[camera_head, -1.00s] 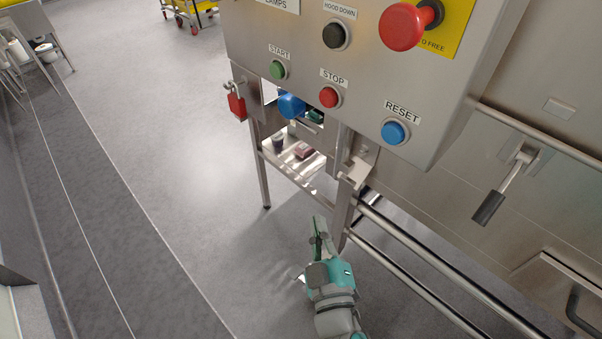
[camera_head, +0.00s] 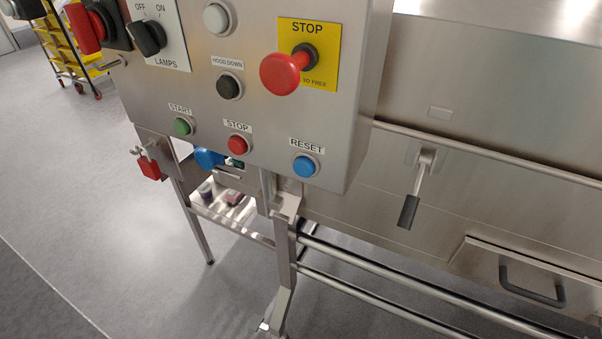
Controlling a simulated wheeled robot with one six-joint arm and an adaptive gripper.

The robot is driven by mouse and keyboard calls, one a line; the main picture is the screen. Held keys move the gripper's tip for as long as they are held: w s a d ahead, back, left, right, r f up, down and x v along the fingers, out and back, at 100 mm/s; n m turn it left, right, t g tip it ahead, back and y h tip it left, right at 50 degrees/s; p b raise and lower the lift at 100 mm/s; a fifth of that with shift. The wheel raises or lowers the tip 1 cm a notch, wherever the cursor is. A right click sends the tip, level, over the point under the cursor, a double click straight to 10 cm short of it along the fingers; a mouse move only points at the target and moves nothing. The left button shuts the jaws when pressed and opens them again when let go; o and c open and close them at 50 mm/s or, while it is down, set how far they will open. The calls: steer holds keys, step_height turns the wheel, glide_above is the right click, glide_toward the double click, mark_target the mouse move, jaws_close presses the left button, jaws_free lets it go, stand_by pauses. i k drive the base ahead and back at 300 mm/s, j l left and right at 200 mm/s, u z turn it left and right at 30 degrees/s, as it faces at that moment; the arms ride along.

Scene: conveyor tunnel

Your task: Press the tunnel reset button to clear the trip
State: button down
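The blue reset button (camera_head: 304,166) sits at the lower right of the steel control panel (camera_head: 262,120), under a RESET label. Left of it on the same row are the red STOP button (camera_head: 238,145) and the green START button (camera_head: 182,126). The black HOOD DOWN button (camera_head: 229,87) is above them. A large red mushroom stop (camera_head: 284,72) on a yellow plate juts out above the reset button. My gripper is not in the head view now, so its opening and its distance from the button are hidden.
A lever with a black grip (camera_head: 409,207) hangs right of the panel, below a horizontal rail (camera_head: 480,149). A red padlock (camera_head: 149,168) hangs at the lower left. A yellow cart (camera_head: 66,40) stands behind at the left. The floor at left is clear.

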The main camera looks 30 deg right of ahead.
mark_target(304, 167)
steer(key=u, duration=1.65)
steer(key=k+l, duration=0.4)
steer(key=k, duration=0.15)
